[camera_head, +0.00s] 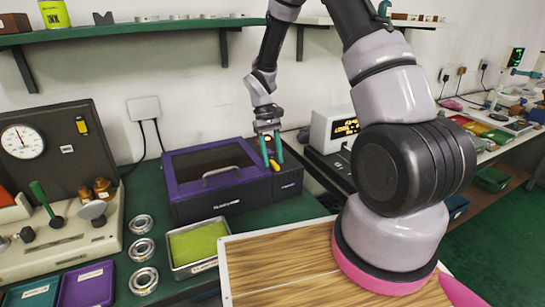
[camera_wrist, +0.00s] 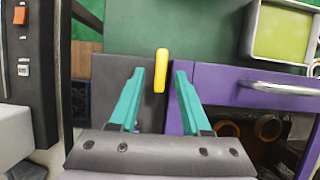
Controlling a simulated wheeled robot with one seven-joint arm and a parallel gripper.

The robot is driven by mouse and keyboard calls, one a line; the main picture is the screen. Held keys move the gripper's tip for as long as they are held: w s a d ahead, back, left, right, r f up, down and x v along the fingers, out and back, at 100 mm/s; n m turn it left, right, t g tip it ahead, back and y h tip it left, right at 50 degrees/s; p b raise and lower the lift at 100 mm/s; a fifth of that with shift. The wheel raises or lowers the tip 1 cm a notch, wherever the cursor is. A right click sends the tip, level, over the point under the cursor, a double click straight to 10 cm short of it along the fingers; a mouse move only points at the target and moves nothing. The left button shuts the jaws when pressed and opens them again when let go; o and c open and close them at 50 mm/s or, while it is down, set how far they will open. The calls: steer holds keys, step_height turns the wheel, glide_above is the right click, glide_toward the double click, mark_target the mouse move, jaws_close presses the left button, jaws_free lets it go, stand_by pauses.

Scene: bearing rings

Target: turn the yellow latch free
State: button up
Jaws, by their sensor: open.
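The purple machine (camera_head: 176,190) has a dark window lid with a silver handle (camera_head: 220,171), and the lid looks shut. My gripper (camera_wrist: 160,73) is open, with one teal finger on each side of the latch in the picture and a gap on both sides. In the head view my gripper (camera_head: 271,163) is over the machine's right part. I cannot tell the height gap.
A tray with a green pad (camera_head: 210,264) stands in front of the machine. A display box (camera_head: 333,130) stands to the right. A green shelf (camera_head: 150,30) runs above.

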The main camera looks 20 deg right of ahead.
steer(key=d+v, duration=0.1)
steer(key=v, duration=0.9)
steer(key=shift+a+r, duration=0.4)
steer(key=shift+a, duration=0.05)
steer(key=shift+w, duration=0.15)
steer(key=shift+c, duration=0.2)
stand_by(0.4)
